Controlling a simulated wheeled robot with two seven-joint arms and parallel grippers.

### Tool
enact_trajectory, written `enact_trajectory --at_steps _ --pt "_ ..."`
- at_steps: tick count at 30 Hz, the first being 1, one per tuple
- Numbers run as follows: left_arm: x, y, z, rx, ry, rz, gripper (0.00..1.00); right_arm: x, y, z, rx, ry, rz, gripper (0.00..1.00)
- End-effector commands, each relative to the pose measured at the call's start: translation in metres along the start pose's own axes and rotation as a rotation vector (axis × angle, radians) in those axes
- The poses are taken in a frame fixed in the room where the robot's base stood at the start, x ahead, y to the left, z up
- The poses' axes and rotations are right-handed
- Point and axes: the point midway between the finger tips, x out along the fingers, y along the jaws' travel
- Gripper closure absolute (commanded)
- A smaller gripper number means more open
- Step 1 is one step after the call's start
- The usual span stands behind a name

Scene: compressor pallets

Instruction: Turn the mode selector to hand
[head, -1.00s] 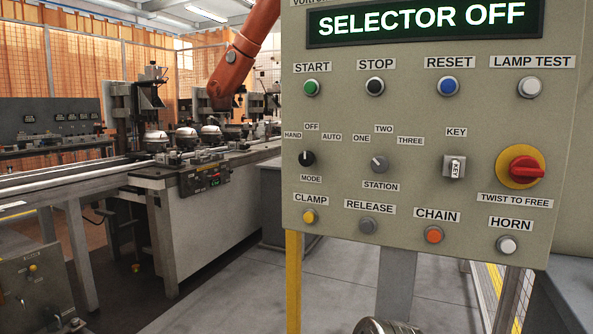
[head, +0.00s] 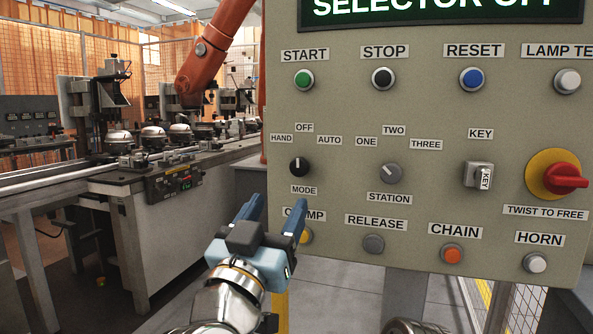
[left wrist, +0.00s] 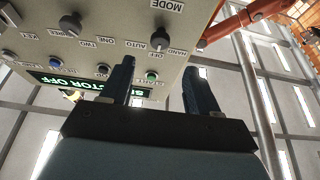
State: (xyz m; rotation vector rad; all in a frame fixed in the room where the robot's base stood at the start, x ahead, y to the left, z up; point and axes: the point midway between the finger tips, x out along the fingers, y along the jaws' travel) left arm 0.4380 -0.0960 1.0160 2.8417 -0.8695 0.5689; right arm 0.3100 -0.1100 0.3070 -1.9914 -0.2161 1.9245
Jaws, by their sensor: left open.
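The mode selector (head: 299,167) is a round black knob on the beige control panel, with labels HAND, OFF and AUTO above it and MODE below. Its white mark points up toward OFF. The panel display (head: 440,8) reads SELECTOR OFF, cut by the top edge. My left gripper (head: 275,206) is open and empty, with blue fingers, below the selector and partly over the CLAMP label. The left wrist view shows the panel upside down, with the selector (left wrist: 160,38) beyond and between the two fingers (left wrist: 158,80).
The station selector (head: 390,173) is right of the mode selector. The CLAMP button (head: 305,236) is close to my right-hand finger. The key switch (head: 478,176) and red stop knob (head: 562,177) are farther right. An orange robot arm (head: 212,50) stands behind a conveyor at left.

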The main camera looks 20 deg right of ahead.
Motion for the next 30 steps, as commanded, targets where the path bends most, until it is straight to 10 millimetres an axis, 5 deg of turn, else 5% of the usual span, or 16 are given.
enact_trajectory --at_steps 6,12,26,30 --pt "0.054 0.0 -0.002 0.003 -0.003 0.0 0.4 -0.016 -0.009 0.001 -0.004 -0.004 -0.004 0.57" --pt "0.088 0.0 -0.001 0.002 -0.003 0.0 0.4 -0.024 -0.012 0.001 -0.005 -0.005 -0.005 0.57" --pt "0.102 0.0 0.002 0.001 -0.003 0.0 0.4 -0.026 -0.013 0.001 -0.006 -0.006 -0.005 0.57" --pt "0.102 0.0 0.002 0.001 -0.003 0.0 0.61 -0.026 -0.013 0.001 -0.006 -0.006 -0.005 0.57"
